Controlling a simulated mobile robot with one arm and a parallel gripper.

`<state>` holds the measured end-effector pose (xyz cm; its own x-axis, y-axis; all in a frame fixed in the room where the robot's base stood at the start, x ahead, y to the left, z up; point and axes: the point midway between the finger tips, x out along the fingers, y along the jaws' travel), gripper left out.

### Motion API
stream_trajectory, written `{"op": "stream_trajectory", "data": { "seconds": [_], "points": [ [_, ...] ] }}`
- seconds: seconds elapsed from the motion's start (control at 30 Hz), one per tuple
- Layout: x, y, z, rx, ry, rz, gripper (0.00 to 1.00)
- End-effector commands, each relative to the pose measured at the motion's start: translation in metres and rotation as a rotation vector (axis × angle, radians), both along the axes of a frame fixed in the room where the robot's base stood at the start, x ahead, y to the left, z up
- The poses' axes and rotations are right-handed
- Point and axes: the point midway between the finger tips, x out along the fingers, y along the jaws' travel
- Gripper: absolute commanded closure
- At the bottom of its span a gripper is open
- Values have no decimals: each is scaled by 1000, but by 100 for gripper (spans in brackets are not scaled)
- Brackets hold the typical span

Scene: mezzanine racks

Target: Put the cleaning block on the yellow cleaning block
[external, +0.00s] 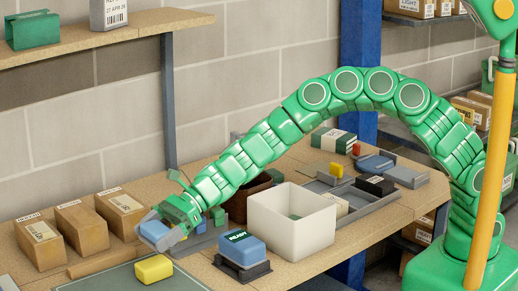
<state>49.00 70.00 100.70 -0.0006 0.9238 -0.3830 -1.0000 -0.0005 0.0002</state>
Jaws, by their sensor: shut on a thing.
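My gripper (172,234) is at the left end of my green arm, low over the near left part of the bench. It is shut on a blue cleaning block (154,231), partly hidden by the jaws. The yellow cleaning block (154,269) lies on the dark green mat (105,282) at the front left. It is just below the held block in the picture, and a gap shows between them. I cannot tell how high the held block is above the mat.
Several cardboard boxes (82,227) stand left of my gripper. A blue block marked READY (240,249) sits on a dark stand to the right, beside a white open bin (292,226). Grey trays with small items (356,200) lie farther right. A shelf (100,40) hangs above.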

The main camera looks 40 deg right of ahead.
Motion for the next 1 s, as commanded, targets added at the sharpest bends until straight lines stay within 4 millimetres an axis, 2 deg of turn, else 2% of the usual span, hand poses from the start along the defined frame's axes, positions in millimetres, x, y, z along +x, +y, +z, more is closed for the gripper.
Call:
{"op": "stream_trajectory", "data": {
  "seconds": [0.13, 0.5, 0.73, 1.0],
  "points": [
    [5, 8, -13, -2, 1, 0, 41],
    [11, 15, -22, -1, -1, -1, 41],
    [10, 14, -51, -2, 1, -1, 41],
    [11, 14, -52, -1, 1, -1, 41]
  ]
}}
